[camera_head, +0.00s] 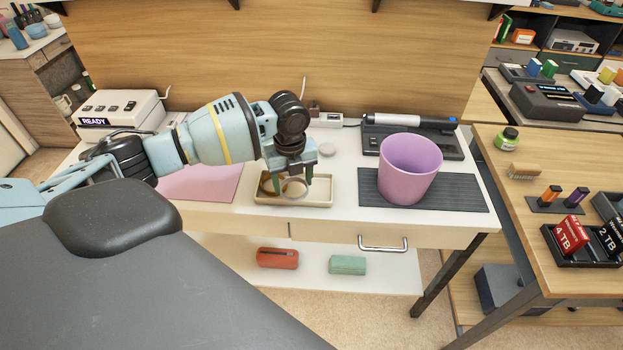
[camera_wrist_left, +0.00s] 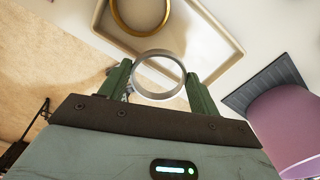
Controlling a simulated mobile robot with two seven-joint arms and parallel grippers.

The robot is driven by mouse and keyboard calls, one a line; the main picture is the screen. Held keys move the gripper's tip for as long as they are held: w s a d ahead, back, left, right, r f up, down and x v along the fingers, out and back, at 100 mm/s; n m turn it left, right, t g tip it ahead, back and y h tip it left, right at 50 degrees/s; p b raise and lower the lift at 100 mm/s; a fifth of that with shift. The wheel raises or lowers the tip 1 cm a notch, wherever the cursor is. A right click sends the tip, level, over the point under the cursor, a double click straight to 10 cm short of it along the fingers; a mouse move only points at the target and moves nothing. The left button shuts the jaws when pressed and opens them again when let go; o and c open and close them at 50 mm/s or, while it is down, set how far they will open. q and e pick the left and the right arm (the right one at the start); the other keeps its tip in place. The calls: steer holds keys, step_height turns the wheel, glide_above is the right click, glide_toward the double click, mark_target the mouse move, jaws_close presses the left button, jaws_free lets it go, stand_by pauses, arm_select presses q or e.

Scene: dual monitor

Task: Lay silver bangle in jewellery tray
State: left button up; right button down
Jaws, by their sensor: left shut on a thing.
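The silver bangle (camera_wrist_left: 160,95) is between the green fingers of my left gripper (camera_wrist_left: 158,85), which is shut on it. In the head view, my left gripper (camera_head: 290,183) points down over the beige jewellery tray (camera_head: 318,203), with the bangle at the tray's middle. I cannot tell whether the bangle touches the tray. A gold bangle (camera_wrist_left: 140,33) lies inside the tray, which also shows in the wrist view (camera_wrist_left: 192,38); the gold bangle is apart from the silver one. My right gripper is not in view.
A purple cup (camera_head: 408,172) stands on a dark ribbed mat (camera_head: 462,193) right of the tray. A pink mat (camera_head: 205,183) lies to the left. A grey device (camera_head: 452,147) with a pen-like bar stands behind the cup. The desk's front edge is close to the tray.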

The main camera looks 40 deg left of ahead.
arm_select(q)
glide_above(312, 189)
steer(key=s, duration=0.1)
steer(key=shift+s+a+f, duration=0.1)
steer(key=shift+a+f, duration=0.1)
steer(key=shift+f, duration=0.1)
steer(key=shift+w+d+b, duration=0.15)
steer(key=shift+w+b, duration=0.2)
steer(key=shift+w, duration=0.3)
steer(key=shift+f, duration=0.1)
steer(key=shift+f, duration=1.65)
steer(key=shift+f, duration=0.15)
steer(key=o, duration=0.7)
